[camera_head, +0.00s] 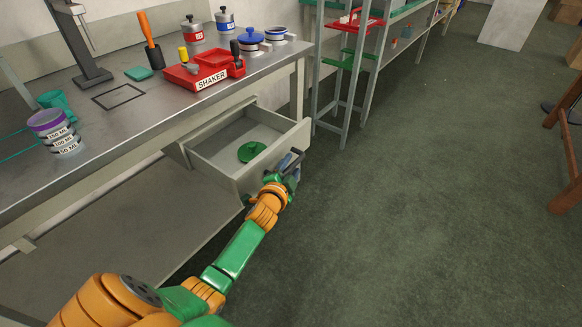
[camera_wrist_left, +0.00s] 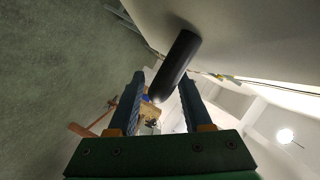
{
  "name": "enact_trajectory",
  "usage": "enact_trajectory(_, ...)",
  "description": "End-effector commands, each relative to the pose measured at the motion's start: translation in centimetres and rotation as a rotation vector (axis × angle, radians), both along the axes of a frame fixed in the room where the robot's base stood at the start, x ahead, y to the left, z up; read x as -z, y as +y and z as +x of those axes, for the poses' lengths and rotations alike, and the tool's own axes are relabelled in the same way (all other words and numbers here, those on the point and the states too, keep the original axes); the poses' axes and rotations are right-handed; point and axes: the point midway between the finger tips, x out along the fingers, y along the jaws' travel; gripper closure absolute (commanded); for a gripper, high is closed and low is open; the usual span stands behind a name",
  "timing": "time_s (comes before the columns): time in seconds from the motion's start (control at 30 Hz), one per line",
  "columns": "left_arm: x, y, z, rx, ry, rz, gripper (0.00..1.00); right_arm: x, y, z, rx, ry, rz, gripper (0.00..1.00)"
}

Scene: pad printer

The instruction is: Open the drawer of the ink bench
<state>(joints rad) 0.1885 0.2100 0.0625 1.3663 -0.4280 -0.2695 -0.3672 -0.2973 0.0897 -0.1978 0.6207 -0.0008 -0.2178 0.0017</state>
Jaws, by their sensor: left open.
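The ink bench (camera_head: 110,130) is a grey metal bench on the left in the head view. Its light grey drawer (camera_head: 277,158) is pulled out, and a green round object (camera_head: 251,151) lies inside. My left gripper (camera_head: 287,168) is at the drawer's front, near its dark handle. In the left wrist view, the dark bar handle (camera_wrist_left: 176,65) runs between the two fingers (camera_wrist_left: 160,100) of my left gripper. The fingers stand apart, with space beside the bar. My right gripper is in neither view.
A red tray marked SHAKER (camera_head: 205,72), cans and a purple-topped cup stack (camera_head: 52,130) stand on the bench top. A grey-green rack (camera_head: 350,60) stands just beyond the drawer. A wooden stool (camera_head: 566,150) is at far right. The green floor between is clear.

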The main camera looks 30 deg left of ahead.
Motion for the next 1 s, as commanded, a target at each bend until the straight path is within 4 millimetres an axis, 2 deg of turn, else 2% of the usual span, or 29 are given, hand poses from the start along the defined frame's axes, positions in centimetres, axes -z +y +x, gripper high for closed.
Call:
enact_trajectory(0.1,-0.3,-0.3,-0.8,0.001,0.002,-0.001,0.5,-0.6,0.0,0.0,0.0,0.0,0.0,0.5)
enact_trajectory(0.3,-1.4,-1.3,-4.9,0.0,0.002,-0.002,0.5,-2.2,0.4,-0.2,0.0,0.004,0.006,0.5)
enact_trajectory(0.43,-1.6,-1.8,-6.4,0.001,0.001,0.0,0.5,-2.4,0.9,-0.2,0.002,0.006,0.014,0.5)
enact_trajectory(1.0,-1.5,-1.8,-6.7,0.0,0.0,0.0,0.5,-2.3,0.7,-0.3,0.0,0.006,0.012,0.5)
